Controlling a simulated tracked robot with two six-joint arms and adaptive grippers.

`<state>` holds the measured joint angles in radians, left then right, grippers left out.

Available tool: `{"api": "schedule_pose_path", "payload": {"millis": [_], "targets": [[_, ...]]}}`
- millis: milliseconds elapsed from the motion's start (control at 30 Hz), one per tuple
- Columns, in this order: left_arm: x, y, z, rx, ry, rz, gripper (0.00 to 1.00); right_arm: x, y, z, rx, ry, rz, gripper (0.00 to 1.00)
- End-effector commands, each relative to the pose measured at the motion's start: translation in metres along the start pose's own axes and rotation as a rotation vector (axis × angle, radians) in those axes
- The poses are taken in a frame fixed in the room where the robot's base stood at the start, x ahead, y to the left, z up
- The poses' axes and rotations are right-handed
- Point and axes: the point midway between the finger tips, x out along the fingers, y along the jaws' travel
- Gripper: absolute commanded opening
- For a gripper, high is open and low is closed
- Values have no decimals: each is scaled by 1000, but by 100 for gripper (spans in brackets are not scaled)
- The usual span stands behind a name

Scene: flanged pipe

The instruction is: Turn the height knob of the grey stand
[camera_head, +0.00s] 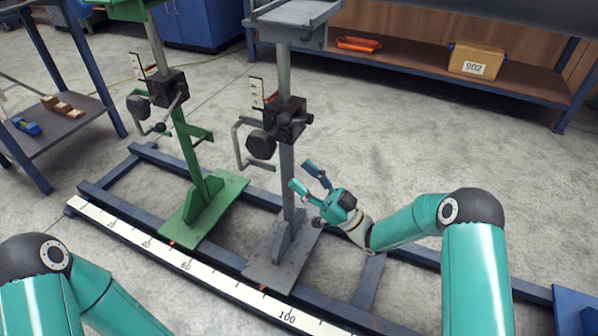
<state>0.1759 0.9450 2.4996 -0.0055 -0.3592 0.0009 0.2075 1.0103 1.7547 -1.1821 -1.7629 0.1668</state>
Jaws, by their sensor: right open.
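The grey stand (285,185) stands upright on a flat grey base plate over the blue floor rails, with a grey tray-like top at the upper edge of the view. Its dark clamp block carries a black height knob (261,145) on the front left, and a bent grey crank handle (239,146) hangs left of it. My right gripper (306,178) is open and empty, just right of the grey post and below the knob, apart from the knob. My left arm shows at the lower left, but its gripper is out of view.
A similar green stand (188,150) stands to the left on the same rails. A white measuring scale (215,275) runs along the front rail. A shelf at the back right holds a cardboard box (476,60) and an orange item (358,44). Concrete floor right of the stand is clear.

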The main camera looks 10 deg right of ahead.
Motion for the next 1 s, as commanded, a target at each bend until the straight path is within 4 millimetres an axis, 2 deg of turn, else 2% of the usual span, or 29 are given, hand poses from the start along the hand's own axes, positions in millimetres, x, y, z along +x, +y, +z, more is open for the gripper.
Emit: {"api": "schedule_pose_path", "payload": {"millis": [267, 367, 533, 700, 833, 1000], "targets": [[-4, 2, 0, 0, 0, 0, 40, 2, 0, -4, 0, -12, 0, 54], [-20, 7, 0, 0, 0, 0, 40, 8, 2, -16, -1, -59, -1, 54], [-67, 24, 0, 0, 0, 0, 40, 15, 2, -49, 2, -237, -5, 54], [-110, 40, 0, 0, 1, 0, 40, 8, 0, -76, 1, -450, -6, 54], [-129, 46, 1, 0, 0, 0, 40, -2, -2, -87, 0, -565, -5, 54], [-132, 48, 1, 0, 0, 0, 40, -8, -3, -86, -1, -622, -6, 54]]}}
